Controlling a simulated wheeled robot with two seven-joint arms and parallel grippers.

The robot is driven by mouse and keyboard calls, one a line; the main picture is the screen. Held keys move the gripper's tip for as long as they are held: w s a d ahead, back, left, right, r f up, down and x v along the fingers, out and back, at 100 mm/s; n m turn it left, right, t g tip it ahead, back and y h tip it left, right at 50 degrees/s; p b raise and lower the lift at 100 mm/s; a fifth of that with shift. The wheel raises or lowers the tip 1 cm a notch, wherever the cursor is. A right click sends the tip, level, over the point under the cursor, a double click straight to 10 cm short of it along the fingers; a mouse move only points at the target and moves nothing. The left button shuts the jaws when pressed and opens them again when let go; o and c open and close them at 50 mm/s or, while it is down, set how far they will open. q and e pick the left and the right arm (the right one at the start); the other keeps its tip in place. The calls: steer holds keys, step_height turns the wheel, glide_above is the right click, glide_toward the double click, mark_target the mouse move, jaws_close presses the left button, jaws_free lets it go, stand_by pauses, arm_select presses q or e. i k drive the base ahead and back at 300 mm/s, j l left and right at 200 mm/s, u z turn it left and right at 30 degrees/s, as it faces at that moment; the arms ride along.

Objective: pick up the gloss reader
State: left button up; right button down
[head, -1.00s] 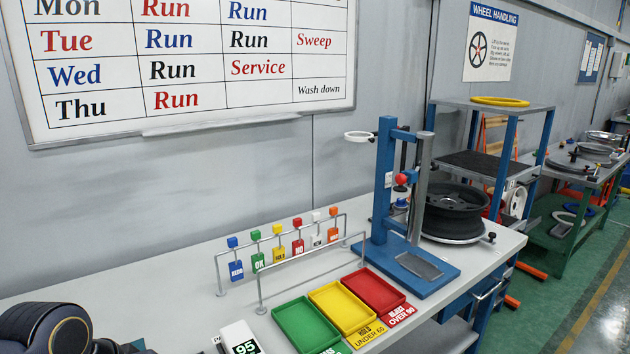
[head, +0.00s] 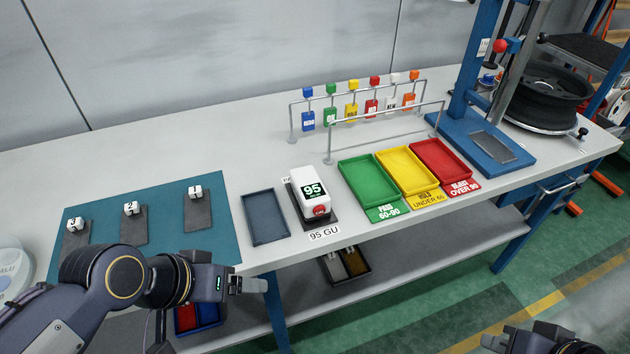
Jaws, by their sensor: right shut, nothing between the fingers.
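The gloss reader (head: 311,188) is a white block with a dark display showing 95 and a red part at its front. It rests on a dark pad (head: 332,222) near the front edge of the bench, above a label reading 95 GU. My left gripper (head: 250,285) is left of and nearer than the reader, apart from it, by the bench's front edge. Its fingers are seen too edge-on to tell their opening. My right gripper (head: 495,342) is at the bottom right edge, partly cut off, shut and empty, far from the reader.
An empty dark tray (head: 264,217) lies left of the reader. Green (head: 368,181), yellow (head: 406,171) and red (head: 444,162) trays stand right of it. A tag rail (head: 385,136) stands behind. A teal mat (head: 155,225) holds three numbered plates. The bench behind the reader is clear.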

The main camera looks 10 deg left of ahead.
mark_target(309, 192)
steer(key=u, duration=0.4)
steer(key=k+j+u, duration=0.1)
steer(key=u, duration=0.3)
steer(key=j+u, duration=0.1)
steer(key=u, duration=0.35)
steer(key=j+u, duration=0.1)
steer(key=u, duration=0.3)
steer(key=z, duration=1.3)
steer(key=i+l+u, duration=0.1)
steer(key=u, duration=0.3)
steer(key=i+l+u, duration=0.15)
steer(key=u, duration=0.3)
steer(key=i+l+u, duration=0.25)
steer(key=u, duration=0.15)
